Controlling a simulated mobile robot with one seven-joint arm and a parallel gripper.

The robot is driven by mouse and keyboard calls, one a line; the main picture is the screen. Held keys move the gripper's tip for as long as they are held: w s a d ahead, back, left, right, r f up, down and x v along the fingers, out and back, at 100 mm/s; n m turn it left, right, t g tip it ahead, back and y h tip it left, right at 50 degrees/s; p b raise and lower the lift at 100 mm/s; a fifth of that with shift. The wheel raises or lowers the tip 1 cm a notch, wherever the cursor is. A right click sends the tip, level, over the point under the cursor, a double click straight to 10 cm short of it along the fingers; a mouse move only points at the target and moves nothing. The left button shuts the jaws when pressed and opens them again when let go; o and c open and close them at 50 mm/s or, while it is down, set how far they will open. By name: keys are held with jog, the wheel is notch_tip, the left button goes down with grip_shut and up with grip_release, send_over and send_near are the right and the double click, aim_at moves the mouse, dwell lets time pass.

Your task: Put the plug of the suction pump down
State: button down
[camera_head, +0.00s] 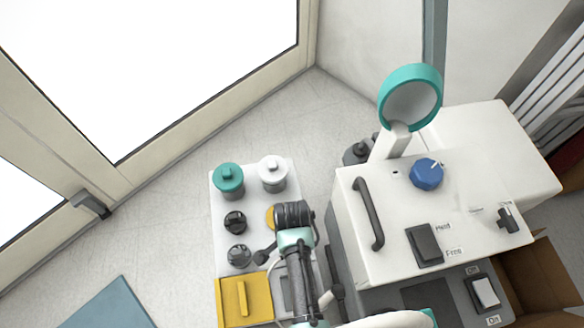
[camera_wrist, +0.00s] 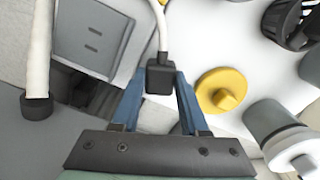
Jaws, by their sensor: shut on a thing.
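The black plug (camera_wrist: 160,76) is between the blue fingers of my gripper (camera_wrist: 160,88) in the wrist view, with a white cable running up from it. My gripper is shut on the plug. A grey panel with two slots (camera_wrist: 92,36) lies to the upper left of the plug in that view, apart from it. In the head view my arm hangs over the right side of the white pump base (camera_head: 217,235) and hides the fingertips and the plug. I cannot tell how high the plug is above the surface.
A yellow round cap (camera_wrist: 219,90) is right of the plug. A teal-topped canister (camera_head: 228,181), a white canister (camera_head: 272,173) and black caps (camera_head: 235,222) stand on the base. A yellow block (camera_head: 243,299) is at its front. A white machine (camera_head: 385,210) stands close on the right.

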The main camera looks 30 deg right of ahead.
jog(key=shift+f, duration=0.55)
jog(key=shift+c, duration=2.1)
grip_release()
jog(key=shift+r, duration=0.1)
notch_tip(320, 180, up, 13)
jog(key=p, duration=0.6)
jog(key=shift+p, duration=0.35)
